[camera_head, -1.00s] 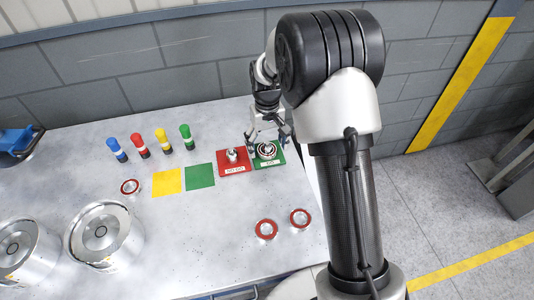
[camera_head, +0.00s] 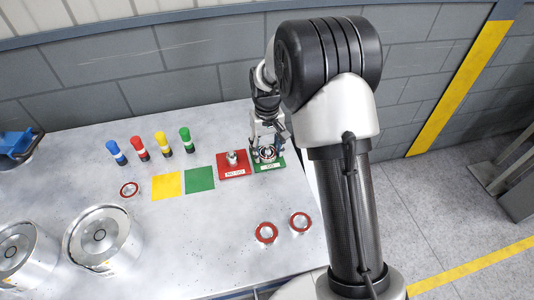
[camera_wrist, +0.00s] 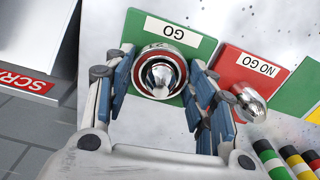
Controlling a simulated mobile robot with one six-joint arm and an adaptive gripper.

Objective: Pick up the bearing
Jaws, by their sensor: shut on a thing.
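A bearing with a red inner ring and a bright metal rim (camera_wrist: 160,88) sits around the silver post of the green GO plate (camera_wrist: 205,44) in the wrist view. In the head view the bearing (camera_head: 267,154) is partly covered by the fingers. My gripper (camera_wrist: 160,70) has one finger on each side of the bearing and is shut on it. The post's rounded tip (camera_wrist: 160,74) shows through the ring. I cannot tell whether the bearing is lifted off the plate. My gripper (camera_head: 267,150) also shows in the head view.
The red NO GO plate (camera_head: 233,172) with its own metal post stands right beside. Other red-ringed bearings lie apart at the front (camera_head: 266,233) and left (camera_head: 129,189). Several coloured cylinders (camera_head: 161,142), yellow and green squares (camera_head: 199,180) and large metal housings (camera_head: 103,238) occupy the table.

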